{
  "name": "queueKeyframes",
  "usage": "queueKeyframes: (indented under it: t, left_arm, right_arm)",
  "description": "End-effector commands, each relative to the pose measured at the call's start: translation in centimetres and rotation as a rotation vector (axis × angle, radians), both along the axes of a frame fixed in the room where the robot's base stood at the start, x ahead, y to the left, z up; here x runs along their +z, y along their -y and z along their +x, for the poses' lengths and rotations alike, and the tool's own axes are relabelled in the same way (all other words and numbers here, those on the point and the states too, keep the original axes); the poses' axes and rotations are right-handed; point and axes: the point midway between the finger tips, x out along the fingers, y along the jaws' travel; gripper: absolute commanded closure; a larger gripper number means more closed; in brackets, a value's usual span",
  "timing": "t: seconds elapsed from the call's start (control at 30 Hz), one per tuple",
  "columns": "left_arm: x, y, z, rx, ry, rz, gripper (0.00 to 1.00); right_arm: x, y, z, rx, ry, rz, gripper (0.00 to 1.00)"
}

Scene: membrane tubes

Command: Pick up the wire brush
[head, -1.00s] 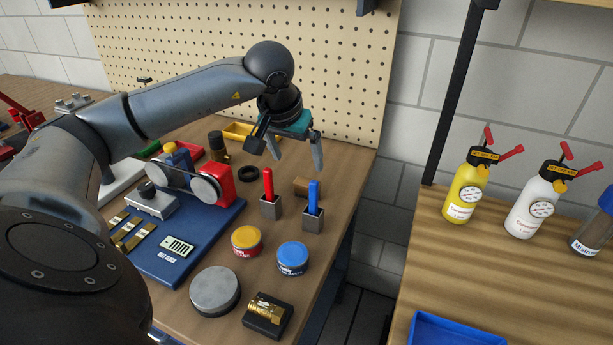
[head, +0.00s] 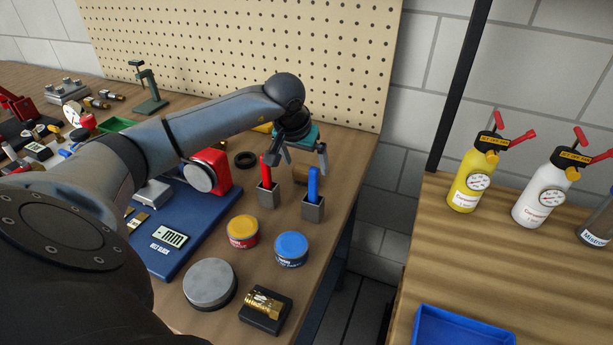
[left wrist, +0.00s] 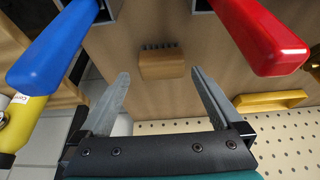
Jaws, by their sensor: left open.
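The wire brush (left wrist: 162,63) is a small wooden block with a row of dark bristles, lying on the workbench. In the left wrist view it sits centred between and beyond my fingertips, apart from them. In the head view the brush (head: 301,174) is partly hidden behind the blue and red handled tools. My left gripper (head: 304,158) is open and empty, above the brush. Its two fingers also show in the left wrist view (left wrist: 160,78), spread to either side of the brush. My right gripper is not in view.
A red-handled tool (head: 265,173) and a blue-handled tool (head: 313,186) stand upright in grey holders close to the brush. A yellow tray (left wrist: 270,100) lies near the pegboard (head: 240,50). Round tins (head: 291,248) stand in front. The bench's right edge is close.

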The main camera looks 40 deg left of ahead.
Motion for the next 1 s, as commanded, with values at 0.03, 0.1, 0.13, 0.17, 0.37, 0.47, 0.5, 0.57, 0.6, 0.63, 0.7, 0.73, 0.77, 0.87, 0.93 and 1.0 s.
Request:
queueKeyframes:
  t: [0.03,0.1,0.13,0.17,0.37,0.47,0.5,0.57,0.6,0.63,0.7,0.73,0.77,0.87,0.93,1.0]
  left_arm:
    - [-0.9,-0.1,0.2,0.002,-0.004,-0.004,0.0]
    - [-1.9,-0.3,0.6,0.002,-0.005,-0.005,0.0]
    - [-2.2,-0.5,0.8,0.002,-0.005,-0.005,0.0]
    - [-2.6,-0.5,0.9,0.002,-0.005,-0.005,0.0]
    - [-4.0,-0.7,1.6,0.0,-0.002,-0.003,0.0]
    - [-4.0,-0.8,1.6,0.0,-0.002,-0.001,0.0]
    - [-4.0,-0.8,1.6,0.0,-0.002,-0.001,0.0]
    - [-4.0,-0.8,1.6,0.0,-0.002,-0.001,0.0]
    - [-4.0,-0.8,1.6,0.0,-0.002,-0.001,0.02]
    - [-4.0,-0.8,1.6,0.0,-0.002,-0.001,0.06]
    - [-4.0,-0.8,1.6,0.0,-0.002,-0.001,0.14]
    - [-3.9,-0.8,1.6,0.0,-0.002,-0.001,0.17]
    - [-4.0,-0.8,1.6,0.0,-0.002,-0.001,0.2]
    - [-4.0,-0.8,1.6,0.0,-0.002,-0.001,0.31]
    - [-3.9,-0.8,1.6,0.0,-0.002,-0.001,0.39]
    - [-3.9,-0.8,1.6,0.0,-0.002,-0.001,0.47]
  right_arm:
    - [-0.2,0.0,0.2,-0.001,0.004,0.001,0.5]
    - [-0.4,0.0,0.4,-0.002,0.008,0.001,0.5]
    - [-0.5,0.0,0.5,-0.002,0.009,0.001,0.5]
    - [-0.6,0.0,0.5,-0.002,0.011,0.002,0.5]
    - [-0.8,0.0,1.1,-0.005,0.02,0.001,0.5]
    - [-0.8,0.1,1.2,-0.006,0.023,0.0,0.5]
    - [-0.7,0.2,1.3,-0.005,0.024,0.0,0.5]
    - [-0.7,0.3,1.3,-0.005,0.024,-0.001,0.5]
    - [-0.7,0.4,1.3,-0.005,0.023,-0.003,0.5]
    - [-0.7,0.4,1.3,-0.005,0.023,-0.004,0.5]
    - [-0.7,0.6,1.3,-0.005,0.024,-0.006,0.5]
    - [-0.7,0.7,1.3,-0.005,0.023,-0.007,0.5]
    - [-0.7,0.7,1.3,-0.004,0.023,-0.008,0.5]
    - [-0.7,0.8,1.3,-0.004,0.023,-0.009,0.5]
    - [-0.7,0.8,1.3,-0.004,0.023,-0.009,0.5]
    - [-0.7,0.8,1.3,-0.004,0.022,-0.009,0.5]
